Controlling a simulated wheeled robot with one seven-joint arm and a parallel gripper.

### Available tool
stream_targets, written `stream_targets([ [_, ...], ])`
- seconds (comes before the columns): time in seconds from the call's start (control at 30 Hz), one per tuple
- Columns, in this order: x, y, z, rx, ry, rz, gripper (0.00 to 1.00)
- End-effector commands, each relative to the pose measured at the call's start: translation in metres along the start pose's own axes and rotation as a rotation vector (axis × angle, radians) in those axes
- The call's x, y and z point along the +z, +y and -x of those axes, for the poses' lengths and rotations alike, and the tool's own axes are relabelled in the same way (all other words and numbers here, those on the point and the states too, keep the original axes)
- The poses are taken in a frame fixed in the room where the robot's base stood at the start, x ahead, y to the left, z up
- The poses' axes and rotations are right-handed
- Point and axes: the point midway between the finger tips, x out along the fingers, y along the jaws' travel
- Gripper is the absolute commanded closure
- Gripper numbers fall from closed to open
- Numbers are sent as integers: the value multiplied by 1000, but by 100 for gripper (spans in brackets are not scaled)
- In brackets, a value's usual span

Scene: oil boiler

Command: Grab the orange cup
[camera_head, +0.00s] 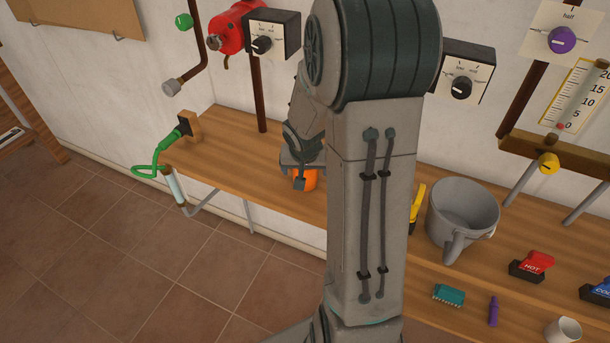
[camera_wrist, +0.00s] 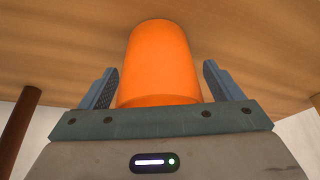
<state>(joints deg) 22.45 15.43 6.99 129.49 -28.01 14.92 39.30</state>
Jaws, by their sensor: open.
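The orange cup (camera_wrist: 160,65) lies between the two fingers of my gripper (camera_wrist: 161,85) in the wrist view, with a visible gap on each side. The fingers are open and do not appear to touch it. In the head view a small part of the orange cup (camera_head: 304,180) shows just below my gripper (camera_head: 300,176), over the wooden bench. My arm hides much of the area around it.
The wooden bench (camera_head: 232,150) runs along the wall. A large grey pot (camera_head: 462,212) stands right of my arm.

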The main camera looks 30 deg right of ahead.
Motion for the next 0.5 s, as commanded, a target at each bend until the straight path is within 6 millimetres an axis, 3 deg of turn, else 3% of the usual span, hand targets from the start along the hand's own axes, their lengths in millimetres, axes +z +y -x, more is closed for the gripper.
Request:
stream_targets([
  [0.27, 0, 0, -4, 0, 1, -1, 14],
  [0.43, 0, 0, -4, 0, 1, -1, 56],
  [0.47, 0, 0, -4, 0, 1, -1, 62],
  [0.5, 0, 0, -4, 0, 1, -1, 63],
])
